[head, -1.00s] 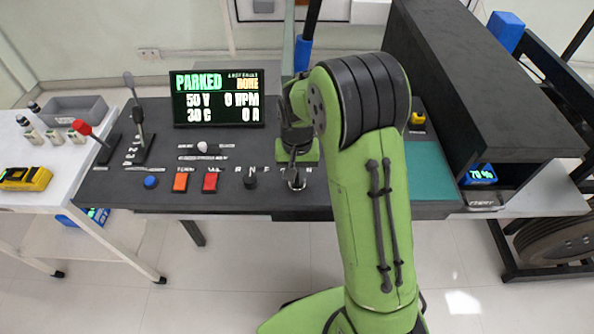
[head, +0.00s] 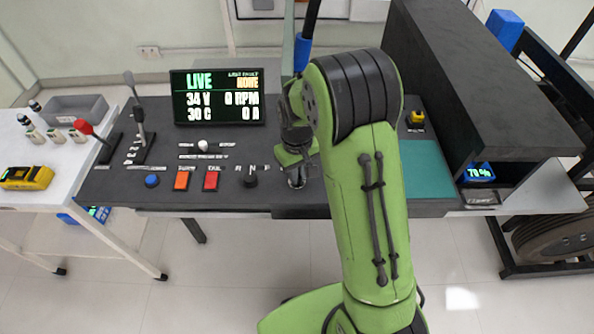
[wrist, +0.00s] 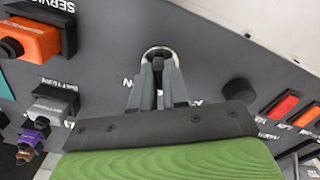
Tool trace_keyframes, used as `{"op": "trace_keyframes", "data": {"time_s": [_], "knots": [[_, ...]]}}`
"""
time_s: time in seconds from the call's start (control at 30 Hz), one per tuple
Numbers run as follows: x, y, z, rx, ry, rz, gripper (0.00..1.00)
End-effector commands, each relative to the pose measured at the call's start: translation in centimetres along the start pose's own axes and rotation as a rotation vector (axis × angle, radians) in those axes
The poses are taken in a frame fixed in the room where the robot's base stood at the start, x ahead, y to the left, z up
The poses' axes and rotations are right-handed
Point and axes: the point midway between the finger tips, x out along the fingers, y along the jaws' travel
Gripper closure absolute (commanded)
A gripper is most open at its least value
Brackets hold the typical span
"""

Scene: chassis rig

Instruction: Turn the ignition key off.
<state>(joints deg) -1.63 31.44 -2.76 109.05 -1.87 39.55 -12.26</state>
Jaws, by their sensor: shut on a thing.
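The ignition key is a dark narrow piece in a round silver switch collar (wrist: 160,52) on the dark console, seen in the wrist view. My gripper (wrist: 159,80) is shut on the key, one grey finger on each side of it. In the head view my gripper (head: 295,175) is at the switch near the console's front edge, and my wrist hides most of the key. The display (head: 218,97) reads LIVE, 34 V, 0 RPM, 30 C, 0 A. The label by the switch is mostly covered.
A black knob (head: 250,179) stands left of the switch, with a red button (head: 211,180) and an orange button (head: 181,180) further left. In the wrist view an orange connector (wrist: 35,38) and a grey connector (wrist: 52,103) sit left. A teal mat (head: 425,168) lies to the right.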

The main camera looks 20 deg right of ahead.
Motion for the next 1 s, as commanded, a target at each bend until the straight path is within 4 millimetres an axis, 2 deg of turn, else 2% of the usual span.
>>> {"op": "trace_keyframes", "data": {"time_s": [0.3,0.33,0.5,0.8,0.87,1.0], "knots": [[-0.1,0.0,-0.1,-0.005,0.003,0.0,1.0],[-0.1,0.0,-0.1,-0.005,0.003,0.0,0.85],[-0.1,0.0,-0.1,-0.004,0.002,0.0,0.61],[-0.4,0.0,-0.1,-0.003,0.002,0.0,0.61],[-1.3,0.0,-0.1,-0.003,0.003,0.001,0.61],[-4.9,0.0,-0.1,-0.003,0.007,0.001,0.61]]}}
